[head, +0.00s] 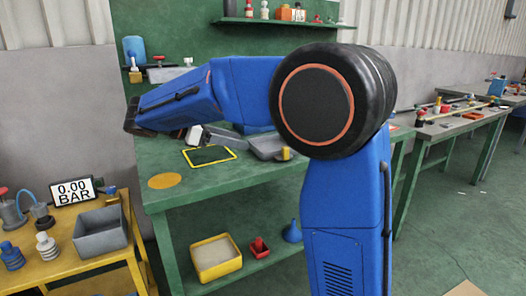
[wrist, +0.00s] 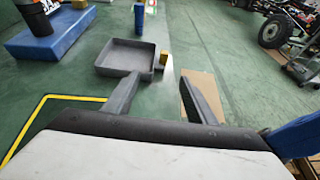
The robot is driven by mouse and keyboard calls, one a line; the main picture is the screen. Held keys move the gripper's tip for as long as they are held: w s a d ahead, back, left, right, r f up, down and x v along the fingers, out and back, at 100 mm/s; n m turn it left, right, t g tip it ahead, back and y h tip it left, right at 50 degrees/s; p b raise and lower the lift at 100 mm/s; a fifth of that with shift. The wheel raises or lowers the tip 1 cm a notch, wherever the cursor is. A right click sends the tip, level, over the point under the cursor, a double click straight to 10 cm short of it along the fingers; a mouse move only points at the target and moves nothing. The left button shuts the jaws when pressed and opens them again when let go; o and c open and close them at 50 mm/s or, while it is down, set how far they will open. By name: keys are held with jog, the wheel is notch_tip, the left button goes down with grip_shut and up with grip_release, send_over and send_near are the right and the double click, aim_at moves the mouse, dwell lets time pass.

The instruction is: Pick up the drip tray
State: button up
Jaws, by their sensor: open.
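A shallow grey tray, which looks like the drip tray (head: 266,148), sits on the green workbench, partly hidden behind my arm in the head view. In the wrist view the grey tray (wrist: 124,58) lies beyond my fingers, its near wall close to the left fingertip. I cannot tell whether they touch. My gripper (wrist: 162,92) is open, with nothing between its two fingers. In the head view my gripper (head: 198,134) is small and partly hidden, above the bench to the left of the tray.
A small yellow object (wrist: 163,58) stands at the tray's right side. A yellow-outlined rectangle (head: 209,156) and an orange disc (head: 165,181) mark the bench top. A blue slab (wrist: 50,35) lies at the wrist view's upper left. A yellow bin (head: 215,258) sits on the lower shelf.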

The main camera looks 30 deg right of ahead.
send_near(281, 152)
jog(key=x, duration=0.4)
jog(key=shift+d, duration=0.15)
jog(key=shift+x, duration=2.75)
jog(key=shift+s+f, duration=0.1)
jog(key=shift+c, duration=0.2)
jog(key=c, duration=1.2)
